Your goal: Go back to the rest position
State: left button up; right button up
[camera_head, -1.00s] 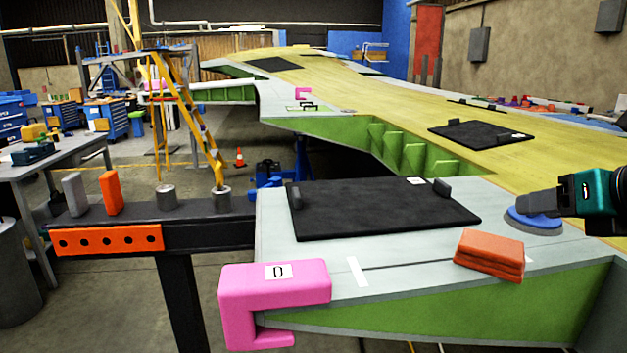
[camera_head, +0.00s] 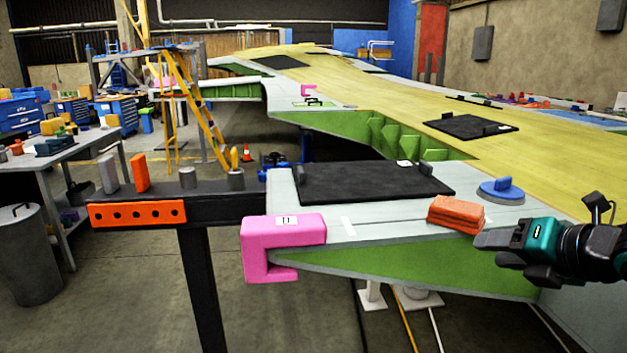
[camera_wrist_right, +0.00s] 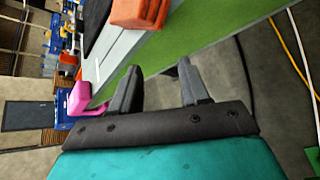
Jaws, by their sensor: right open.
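My right gripper (camera_head: 492,248) is at the right of the head view, in front of the wing's near edge and just below and right of the orange block stack (camera_head: 457,213). In the right wrist view its two dark fingers (camera_wrist_right: 155,88) stand apart with nothing between them. The blue round tool with a handle (camera_head: 502,191) rests on the wing's grey skin, apart from the gripper. My left gripper is not in view.
The wing (camera_head: 400,228) fills the middle and right. A pink clamp (camera_head: 284,232) grips its near corner. A black mat (camera_head: 375,182) lies on the skin. A dark beam (camera_head: 215,203) with an orange perforated plate (camera_head: 137,213) stands left. Floor is bare in front.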

jog(key=s+a+f+m, duration=0.1)
jog(key=a+f+m, duration=0.25)
jog(key=f, duration=0.25)
jog(key=s+a+f+m+y, duration=0.1)
jog(key=a+f+m, duration=0.1)
jog(key=f+m, duration=0.35)
jog(key=s+a+f+m, duration=0.2)
jog(key=a+f+m, duration=0.15)
jog(key=f, duration=0.35)
jog(key=s+a+f+m+h, duration=0.1)
jog(key=s+a+f+m, duration=0.1)
jog(key=s+f+m, duration=0.5)
jog(key=s+a+f+m+h, duration=0.1)
jog(key=s+a+f+m, duration=0.2)
jog(key=s+f+m, duration=0.4)
jog(key=shift+s+f+m+g+h, duration=0.3)
jog(key=shift+s+f+m, duration=0.05)
jog(key=shift+f+m, duration=0.4)
